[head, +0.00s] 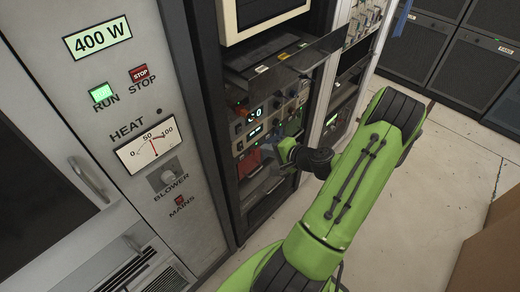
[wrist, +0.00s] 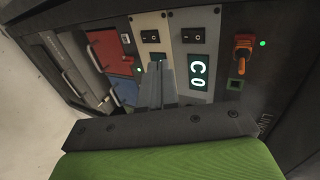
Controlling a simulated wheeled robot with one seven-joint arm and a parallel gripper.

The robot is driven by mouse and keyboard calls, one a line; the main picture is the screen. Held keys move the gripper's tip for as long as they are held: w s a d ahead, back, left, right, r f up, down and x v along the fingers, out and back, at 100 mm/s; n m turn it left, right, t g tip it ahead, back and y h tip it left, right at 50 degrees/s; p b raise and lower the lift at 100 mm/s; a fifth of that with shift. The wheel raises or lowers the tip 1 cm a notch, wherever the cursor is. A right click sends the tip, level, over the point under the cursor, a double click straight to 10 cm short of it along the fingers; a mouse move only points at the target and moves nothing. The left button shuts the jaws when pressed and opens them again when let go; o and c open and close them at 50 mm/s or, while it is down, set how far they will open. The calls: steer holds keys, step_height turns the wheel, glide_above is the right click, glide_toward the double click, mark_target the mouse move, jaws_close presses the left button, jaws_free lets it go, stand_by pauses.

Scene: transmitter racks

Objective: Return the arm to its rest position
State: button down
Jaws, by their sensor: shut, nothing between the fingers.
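My green arm (head: 355,185) reaches from the lower right of the head view towards the open rack. My gripper (wrist: 161,82) shows in the wrist view with its grey fingers together and nothing between them. The fingers point at the rack's front panels, near a lit display (wrist: 197,72). I cannot tell how far they are from the panel. In the head view the gripper is small and partly hidden by the dark wrist and the rack parts.
The rack (head: 262,190) has a drawer or shelf (head: 290,65) jutting out above the wrist. An orange switch (wrist: 243,48) and a red panel (wrist: 108,50) face the gripper. A meter cabinet (head: 150,150) stands left. Open floor (head: 450,150) lies right, with a brown box (head: 490,250).

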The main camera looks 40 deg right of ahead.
steer(key=shift+v, duration=0.85)
steer(key=shift+r, duration=0.2)
steer(key=shift+w, duration=0.1)
steer(key=w+a+r+n+g+y, duration=0.1)
steer(key=a+r+n+g, duration=0.25)
steer(key=a+n, duration=0.35)
steer(key=w+a+r+n+g+y, duration=0.1)
steer(key=a+r+n+g+y, duration=0.2)
steer(key=a, duration=0.7)
steer(key=s+a+r+n+h, duration=0.4)
steer(key=s+a+r+n, duration=0.3)
steer(key=s+r, duration=0.6)
steer(key=s+a, duration=0.1)
steer(key=a, duration=0.1)
steer(key=shift+s+a+n, duration=0.3)
steer(key=shift+s+a, duration=0.1)
steer(key=shift+g, duration=0.25)
